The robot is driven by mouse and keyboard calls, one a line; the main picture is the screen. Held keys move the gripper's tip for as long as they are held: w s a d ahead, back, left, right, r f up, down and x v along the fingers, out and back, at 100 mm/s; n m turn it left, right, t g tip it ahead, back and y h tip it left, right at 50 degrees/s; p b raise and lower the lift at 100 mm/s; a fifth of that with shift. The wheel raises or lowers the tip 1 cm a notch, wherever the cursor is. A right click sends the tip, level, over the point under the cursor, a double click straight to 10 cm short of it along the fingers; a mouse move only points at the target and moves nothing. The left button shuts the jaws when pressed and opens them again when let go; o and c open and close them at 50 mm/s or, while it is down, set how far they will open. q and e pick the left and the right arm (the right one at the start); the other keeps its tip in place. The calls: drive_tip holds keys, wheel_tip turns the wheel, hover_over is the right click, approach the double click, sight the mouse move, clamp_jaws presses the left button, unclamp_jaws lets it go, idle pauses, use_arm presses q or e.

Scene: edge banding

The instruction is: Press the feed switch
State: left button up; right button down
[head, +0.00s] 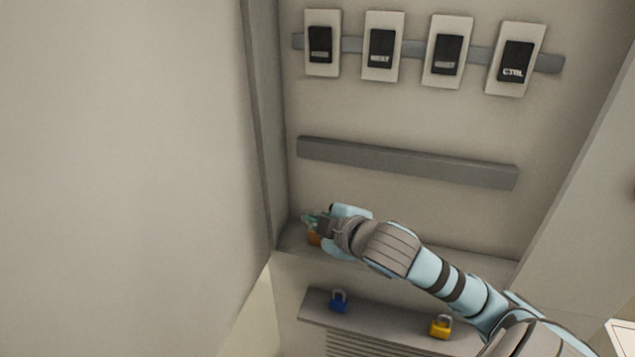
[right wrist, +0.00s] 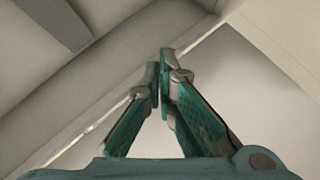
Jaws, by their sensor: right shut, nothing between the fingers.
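Four white switch plates with black rockers hang in a row on a grey rail high on the panel: the leftmost switch (head: 321,44), the second switch (head: 382,47), the third switch (head: 447,52) and the CTRL switch (head: 515,60). The labels on the first three are too small to read surely, so I cannot tell which is the feed switch. My right gripper (head: 311,219) is well below the row, at the panel's lower left, and touches no switch. In the right wrist view its fingers (right wrist: 164,68) are closed together and empty. My left gripper is not in view.
A plain grey bar (head: 407,163) crosses the panel below the switches. A ledge holds a blue padlock (head: 339,301) and a yellow padlock (head: 441,326). Side walls flank the panel.

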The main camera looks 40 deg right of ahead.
wheel_tip(320, 180, up, 19)
drive_tip(key=w+d+n+t, duration=0.2)
drive_tip(key=d+n+t, duration=0.1)
drive_tip(key=n+t, duration=0.15)
drive_tip(key=n+t+h, duration=0.1)
drive_tip(key=n+t, duration=0.1)
drive_tip(key=n, duration=0.1)
approach(319, 38)
drive_tip(key=s+a, duration=0.6)
drive_tip(key=w+d+p, duration=0.1)
drive_tip(key=w+p, duration=0.1)
drive_tip(key=w, duration=0.2)
drive_tip(key=w+d+r+p, duration=0.1)
drive_tip(key=w+p, duration=0.1)
drive_tip(key=w, duration=0.2)
drive_tip(key=w+d+p, duration=0.2)
drive_tip(key=w, duration=0.2)
drive_tip(key=shift+w+r, duration=0.1)
drive_tip(key=shift+r, duration=0.25)
drive_tip(key=shift+w+d, duration=0.2)
drive_tip(key=shift+d, duration=0.35)
